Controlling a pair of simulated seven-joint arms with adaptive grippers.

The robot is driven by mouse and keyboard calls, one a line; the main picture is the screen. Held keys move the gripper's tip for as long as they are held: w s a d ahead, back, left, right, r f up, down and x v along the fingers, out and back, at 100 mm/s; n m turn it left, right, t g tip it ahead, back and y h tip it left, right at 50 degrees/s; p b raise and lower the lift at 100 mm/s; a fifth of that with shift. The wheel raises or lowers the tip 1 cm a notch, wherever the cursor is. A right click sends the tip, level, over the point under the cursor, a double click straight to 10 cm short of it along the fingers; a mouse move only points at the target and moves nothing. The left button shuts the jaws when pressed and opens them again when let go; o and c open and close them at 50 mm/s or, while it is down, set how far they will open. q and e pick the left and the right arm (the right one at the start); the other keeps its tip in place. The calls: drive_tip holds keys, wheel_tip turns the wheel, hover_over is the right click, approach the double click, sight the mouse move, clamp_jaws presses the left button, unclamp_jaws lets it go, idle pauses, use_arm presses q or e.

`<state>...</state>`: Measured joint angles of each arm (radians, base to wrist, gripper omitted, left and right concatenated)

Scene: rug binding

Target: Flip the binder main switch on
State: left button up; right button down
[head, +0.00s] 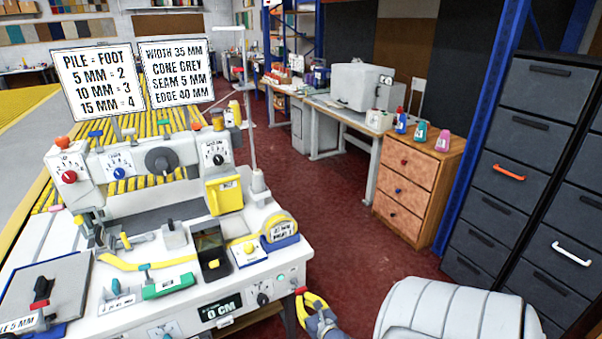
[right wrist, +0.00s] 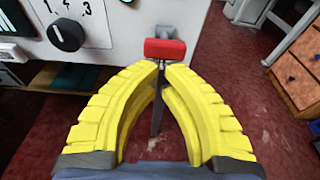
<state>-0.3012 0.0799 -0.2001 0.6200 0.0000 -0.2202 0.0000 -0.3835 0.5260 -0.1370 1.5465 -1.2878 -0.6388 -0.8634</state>
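The binder (head: 150,230) is a white machine on a table at the left of the head view. A red switch handle (right wrist: 165,48) on a grey mount sticks out from its front right corner in the right wrist view. It also shows as a small red piece (head: 301,291) in the head view. My right gripper (right wrist: 162,66), with yellow fingers, has its tips drawn together just in front of the red handle, very near it. Whether they touch is unclear. In the head view my right gripper (head: 311,301) is at the machine's front right corner. My left gripper is out of view.
A black numbered knob (right wrist: 67,35) is left of the red handle. A display (head: 221,309) reads 0 CM. A wooden drawer cabinet (head: 405,190) and dark drawers (head: 500,190) stand at the right. Red floor (head: 330,220) lies open between.

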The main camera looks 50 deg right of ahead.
drive_tip(key=shift+s+r, duration=0.1)
drive_tip(key=shift+r, duration=1.15)
drive_tip(key=shift+r, duration=0.15)
idle(0.8)
drive_tip(key=v, duration=0.9)
drive_tip(key=shift+s, duration=0.2)
idle(0.8)
drive_tip(key=shift+a, duration=0.15)
